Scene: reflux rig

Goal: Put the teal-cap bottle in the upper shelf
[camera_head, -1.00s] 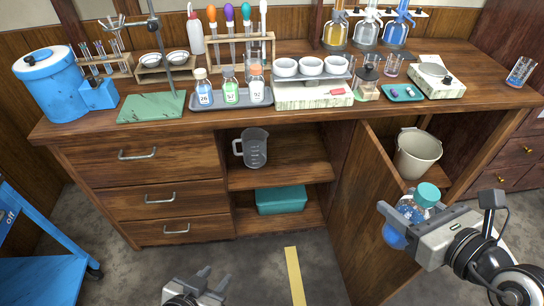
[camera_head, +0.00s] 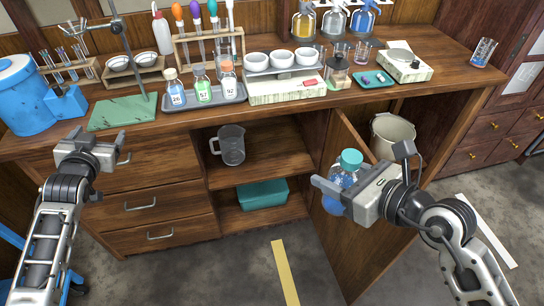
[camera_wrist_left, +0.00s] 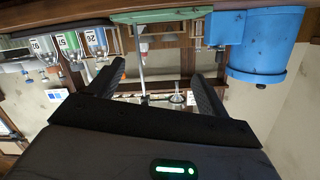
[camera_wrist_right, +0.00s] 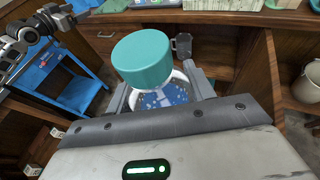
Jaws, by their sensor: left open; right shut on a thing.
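The teal-cap bottle (camera_head: 349,166) is clear with blue contents, upright in my right gripper (camera_head: 328,194), in front of the open cabinet door. In the right wrist view its teal cap (camera_wrist_right: 142,58) fills the middle, between the fingers. My right gripper is shut on the bottle. My left gripper (camera_head: 88,137) is open and empty, in front of the drawers at the left; its two fingers (camera_wrist_left: 165,95) show apart in the left wrist view. The upper shelf (camera_head: 265,158) of the open bay holds a grey measuring jug (camera_head: 231,145) at its left; its right part is bare.
A teal box (camera_head: 262,194) sits on the lower shelf. The open cabinet door (camera_head: 345,215) stands out right of the bay, with a beige bucket (camera_head: 391,136) behind it.

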